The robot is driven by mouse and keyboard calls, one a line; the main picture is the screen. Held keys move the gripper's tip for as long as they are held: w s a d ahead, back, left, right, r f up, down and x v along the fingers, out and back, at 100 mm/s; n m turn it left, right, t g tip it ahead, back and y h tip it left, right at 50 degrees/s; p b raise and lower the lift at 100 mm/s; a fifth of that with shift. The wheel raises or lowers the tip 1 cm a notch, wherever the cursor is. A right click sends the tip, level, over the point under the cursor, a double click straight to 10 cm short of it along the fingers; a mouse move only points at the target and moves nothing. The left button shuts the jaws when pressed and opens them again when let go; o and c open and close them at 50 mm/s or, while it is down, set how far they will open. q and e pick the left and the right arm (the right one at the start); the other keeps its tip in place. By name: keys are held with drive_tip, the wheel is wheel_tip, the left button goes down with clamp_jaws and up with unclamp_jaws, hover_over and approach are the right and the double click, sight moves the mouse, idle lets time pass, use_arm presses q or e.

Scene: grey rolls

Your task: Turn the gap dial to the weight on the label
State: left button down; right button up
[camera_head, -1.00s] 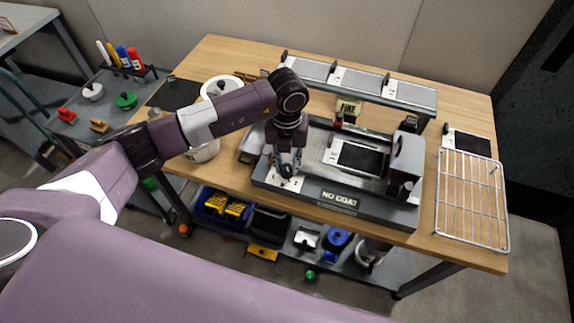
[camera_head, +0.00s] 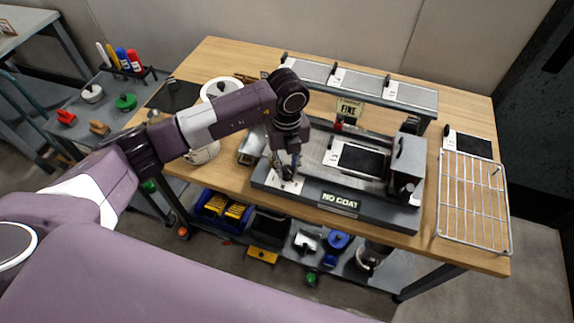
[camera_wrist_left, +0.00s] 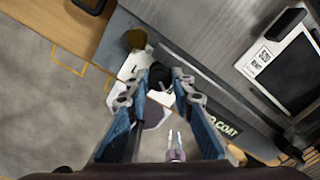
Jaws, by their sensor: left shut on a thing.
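The grey coating machine marked NO COAT (camera_head: 340,201) stands on the wooden table. The gap dial is a dark knob on a white scale plate (camera_head: 288,186) at the machine's front left corner. My left gripper (camera_head: 288,172) comes down on it from above. In the left wrist view the gripper (camera_wrist_left: 167,78) is shut on the dark dial knob (camera_wrist_left: 159,75), its fingers on both sides. The dial's pointer and most scale marks are hidden or too small to read. A white-edged card (camera_wrist_left: 262,56) lies on the machine bed; its print is not clearly legible. My right gripper is not in view.
A small sign reading FINE (camera_head: 348,107) stands behind the bed. A grey block (camera_head: 406,165) sits at the machine's right end. A wire rack (camera_head: 472,200) lies at the right, a raised shelf (camera_head: 360,85) at the back, and a white pot (camera_head: 203,154) at the left.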

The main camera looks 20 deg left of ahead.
sight(287, 169)
use_arm(q)
drive_tip(key=c, duration=1.7)
unclamp_jaws()
drive_tip(key=shift+o, duration=0.2)
wheel_tip(287, 169, up, 12)
